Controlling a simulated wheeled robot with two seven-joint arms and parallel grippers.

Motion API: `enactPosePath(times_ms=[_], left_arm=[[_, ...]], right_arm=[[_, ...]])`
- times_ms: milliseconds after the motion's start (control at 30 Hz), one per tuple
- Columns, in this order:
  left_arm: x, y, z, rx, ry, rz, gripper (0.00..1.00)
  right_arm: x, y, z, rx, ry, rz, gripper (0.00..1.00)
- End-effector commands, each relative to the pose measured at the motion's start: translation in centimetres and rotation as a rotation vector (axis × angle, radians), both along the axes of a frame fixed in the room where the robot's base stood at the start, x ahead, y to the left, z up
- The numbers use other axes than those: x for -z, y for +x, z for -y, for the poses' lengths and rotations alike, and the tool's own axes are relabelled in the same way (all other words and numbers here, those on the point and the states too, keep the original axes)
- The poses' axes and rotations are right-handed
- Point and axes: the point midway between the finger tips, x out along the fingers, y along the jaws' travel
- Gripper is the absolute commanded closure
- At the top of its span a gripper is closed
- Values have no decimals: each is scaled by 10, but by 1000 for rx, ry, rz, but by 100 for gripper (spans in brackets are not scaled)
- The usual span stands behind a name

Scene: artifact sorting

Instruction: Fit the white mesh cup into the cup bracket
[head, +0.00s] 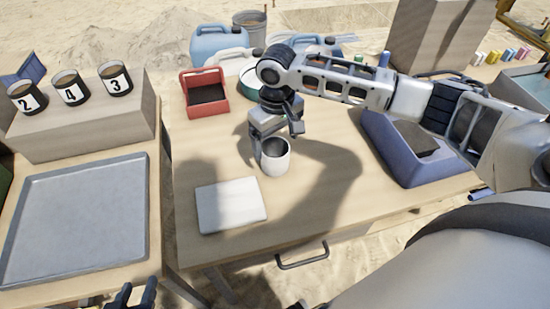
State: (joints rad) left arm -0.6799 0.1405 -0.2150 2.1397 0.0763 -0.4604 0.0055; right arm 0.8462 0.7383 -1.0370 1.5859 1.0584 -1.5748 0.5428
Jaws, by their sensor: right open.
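The white cup (275,158) stands upright on the wooden table, its dark open mouth facing up. Its mesh is too small to make out. My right gripper (261,147) reaches down from above at the cup's left rear side. It is open, with a finger close to the cup's rim; whether it touches cannot be told. My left gripper (137,294) is at the bottom left edge, partly cut off, its dark fingertips apart and empty. I cannot make out a cup bracket for certain.
A white flat plate (231,205) lies left of the cup. A red bin (205,107) stands behind it, and a blue-grey bin (415,165) is at the right. A grey tray (75,220) and numbered cups (71,88) are on the left. The table's front is clear.

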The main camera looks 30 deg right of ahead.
Motion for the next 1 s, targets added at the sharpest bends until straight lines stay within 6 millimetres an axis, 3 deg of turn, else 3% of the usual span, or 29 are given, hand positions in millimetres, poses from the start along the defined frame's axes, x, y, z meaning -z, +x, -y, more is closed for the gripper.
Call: enactPosePath(times_ms=[200, 500, 700, 1000], left_arm=[[2, 0, 1, -2, -8, 0, 64], [-1, 0, 1, -2, -11, 4, 64], [-1, 0, 1, -3, -11, 4, 64], [0, -1, 1, -3, -10, 2, 64]], right_arm=[[32, 1, -2, 0, -1, -2, 14], [37, 1, -1, -1, -1, 0, 14], [37, 1, -1, -1, -1, 0, 62], [35, 1, -1, 0, -1, 1, 66]])
